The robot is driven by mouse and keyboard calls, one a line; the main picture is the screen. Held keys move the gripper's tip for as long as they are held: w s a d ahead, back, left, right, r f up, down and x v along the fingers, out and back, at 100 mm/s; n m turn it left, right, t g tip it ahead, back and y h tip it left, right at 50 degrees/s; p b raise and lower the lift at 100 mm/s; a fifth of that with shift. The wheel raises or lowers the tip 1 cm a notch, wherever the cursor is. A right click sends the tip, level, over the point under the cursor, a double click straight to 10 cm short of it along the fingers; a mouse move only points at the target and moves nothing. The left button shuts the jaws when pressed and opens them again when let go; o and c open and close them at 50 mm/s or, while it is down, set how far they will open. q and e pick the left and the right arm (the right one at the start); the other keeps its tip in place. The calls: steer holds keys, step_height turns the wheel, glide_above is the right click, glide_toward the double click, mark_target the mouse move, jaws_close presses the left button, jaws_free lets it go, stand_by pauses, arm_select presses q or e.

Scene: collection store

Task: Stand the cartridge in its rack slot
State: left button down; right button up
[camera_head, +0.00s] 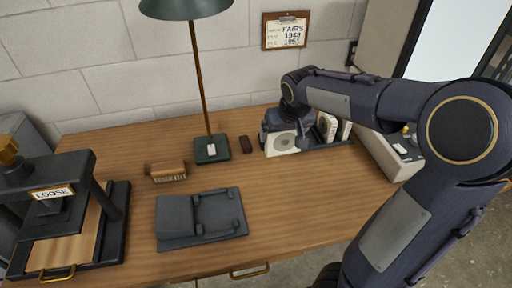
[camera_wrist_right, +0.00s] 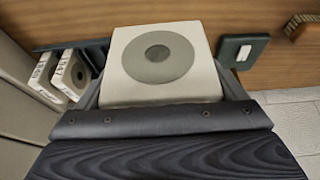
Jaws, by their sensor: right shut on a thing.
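The cartridge (camera_head: 284,143) is a white square block with a grey disc on its face. My right gripper (camera_head: 279,122) is shut on it at the back right of the desk. In the right wrist view the cartridge (camera_wrist_right: 160,60) sits between the two dark fingers, disc face toward the camera. The dark rack (camera_head: 330,143) is just right of the held cartridge and holds white cartridges (camera_head: 327,126) standing on edge. They also show with labels in the right wrist view (camera_wrist_right: 68,77). Whether the held cartridge touches the rack cannot be told. My left gripper is not in view.
A brush (camera_head: 168,173) and a dark folded stand (camera_head: 201,218) lie on the desk. A press-like frame (camera_head: 75,215) is at left, a grey box (camera_head: 392,155) at right. The front middle is clear.

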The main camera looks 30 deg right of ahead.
steer(key=w+a+f, duration=0.2)
steer(key=w+f, duration=0.1)
steer(key=w+a+f, duration=0.2)
steer(key=w+f, duration=0.1)
steer(key=w, duration=0.1)
steer(key=w+a+f, duration=0.2)
steer(key=w+f, duration=0.1)
steer(key=shift+w+a+f, duration=0.2)
steer(key=shift+a+f, duration=0.05)
steer(key=shift+f, duration=0.05)
step_height(320, 180, down, 3)
steer(key=shift+r, duration=0.2)
